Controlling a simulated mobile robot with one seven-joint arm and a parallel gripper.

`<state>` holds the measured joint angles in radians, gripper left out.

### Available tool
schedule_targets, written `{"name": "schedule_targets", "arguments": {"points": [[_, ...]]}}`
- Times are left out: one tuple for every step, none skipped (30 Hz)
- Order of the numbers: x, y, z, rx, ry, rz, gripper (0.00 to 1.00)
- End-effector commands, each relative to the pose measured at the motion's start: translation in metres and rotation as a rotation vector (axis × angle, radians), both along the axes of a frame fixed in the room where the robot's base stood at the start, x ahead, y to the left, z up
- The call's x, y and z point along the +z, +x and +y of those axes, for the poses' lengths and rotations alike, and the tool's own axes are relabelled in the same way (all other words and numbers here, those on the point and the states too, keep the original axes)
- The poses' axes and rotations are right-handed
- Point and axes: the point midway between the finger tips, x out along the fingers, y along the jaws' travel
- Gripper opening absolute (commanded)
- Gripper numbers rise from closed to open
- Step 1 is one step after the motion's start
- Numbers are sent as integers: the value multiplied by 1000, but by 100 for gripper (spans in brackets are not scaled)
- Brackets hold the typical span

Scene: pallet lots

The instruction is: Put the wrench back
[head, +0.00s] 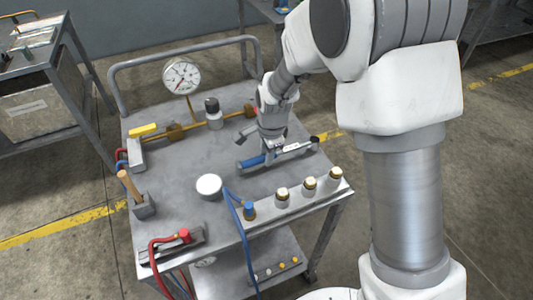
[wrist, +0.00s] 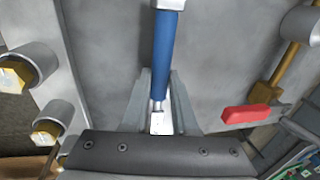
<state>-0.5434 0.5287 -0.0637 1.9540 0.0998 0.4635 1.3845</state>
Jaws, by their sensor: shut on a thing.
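The wrist view also shows the blue handle (wrist: 164,55) running away from between the fingers (wrist: 160,115). I cannot tell whether the wrench touches the cart top or hangs just above it. My gripper hides part of it.
The grey cart top (head: 185,165) also carries a pressure gauge (head: 181,76) on brass piping, a yellow-handled valve (head: 145,129), a wooden-handled mallet (head: 139,199), a white round cap (head: 209,186) and a block with several fittings (head: 290,205). Blue and red hoses hang over the front edge.

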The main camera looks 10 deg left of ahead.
Motion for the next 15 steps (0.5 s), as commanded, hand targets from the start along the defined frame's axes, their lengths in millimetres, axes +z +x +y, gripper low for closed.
{"name": "schedule_targets", "arguments": {"points": [[-1,0,0,0,1,-2,0],[-1,0,0,0,1,-1,0],[-2,0,0,0,1,-1,0],[-3,0,0,0,1,-1,0],[-4,0,0,0,1,-1,0],[-4,0,0,0,1,-1,0],[-5,0,0,0,1,-1,0],[-6,0,0,0,1,-1,0],[-6,0,0,0,1,-1,0],[-7,0,0,0,1,-1,0],[-8,0,0,0,1,-1,0],[-8,0,0,0,1,-1,0],[-9,0,0,0,1,-1,0],[-10,0,0,0,1,-1,0],[-10,0,0,0,1,-1,0]]}}
